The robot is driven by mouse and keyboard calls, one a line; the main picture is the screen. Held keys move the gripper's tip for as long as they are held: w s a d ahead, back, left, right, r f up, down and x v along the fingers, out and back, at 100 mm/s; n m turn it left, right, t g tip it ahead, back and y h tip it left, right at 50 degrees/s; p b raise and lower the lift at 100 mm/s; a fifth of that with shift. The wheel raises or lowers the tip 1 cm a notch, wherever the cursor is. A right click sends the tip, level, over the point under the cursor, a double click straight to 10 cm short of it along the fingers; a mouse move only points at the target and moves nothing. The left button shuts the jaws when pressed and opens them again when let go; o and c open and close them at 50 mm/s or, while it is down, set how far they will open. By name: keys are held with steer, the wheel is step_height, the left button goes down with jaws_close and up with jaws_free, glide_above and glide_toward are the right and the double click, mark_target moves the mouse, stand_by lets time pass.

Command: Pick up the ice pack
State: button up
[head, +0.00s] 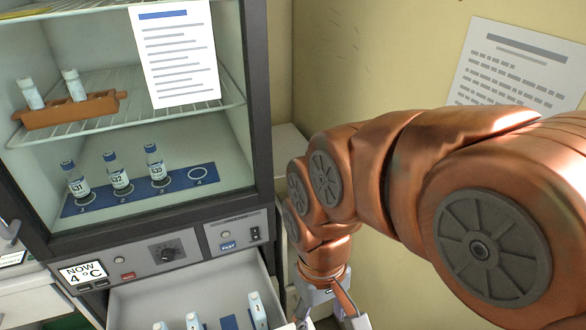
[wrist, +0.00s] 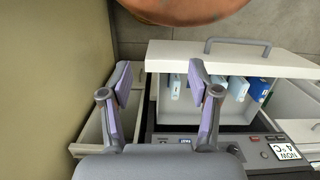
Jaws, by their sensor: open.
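My gripper (wrist: 159,80) is open and empty. Its left finger appears outside the drawer's side. In the head view my gripper (head: 333,302) is right of the drawer, its tips cut off.
The drawer front (wrist: 225,57) has a grey handle (wrist: 237,43). Above the drawer are a control panel (head: 165,254) and a glass-fronted chamber with several vials on a blue mat (head: 130,203) and an orange rack (head: 68,112). A wall (head: 330,60) stands close on the right.

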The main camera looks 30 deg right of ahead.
steer(key=w+d+r+t, duration=0.15)
steer(key=w+d, duration=0.25)
steer(key=w, duration=0.8)
steer(key=w+d+r+t, duration=0.1)
steer(key=w+d+r, duration=0.3)
steer(key=w, duration=0.9)
steer(key=w+d+t, duration=0.1)
steer(key=w+d, duration=0.5)
steer(key=w+d+f+t+p, duration=0.1)
steer(key=w+d, duration=0.5)
steer(key=d, duration=0.1)
steer(key=w+d+f+m+t, duration=0.1)
steer(key=w+d, duration=0.5)
steer(key=d, duration=0.1)
steer(key=shift+d+f+t+h, duration=0.1)
steer(key=shift+d+t+h, duration=0.15)
steer(key=shift+h, duration=0.05)
steer(key=shift+w+d+f, duration=0.1)
steer(key=shift+w, duration=0.05)
steer(key=shift+p+x, duration=0.55)
steer(key=shift+x, duration=0.6)
steer(key=shift+a+p+x, duration=0.2)
steer(key=shift+p+x, duration=0.4)
steer(key=shift+x, duration=0.75)
steer(key=shift+a+p+x, duration=0.25)
steer(key=shift+p+x, duration=0.35)
steer(key=shift+x, duration=0.75)
jaws_close()
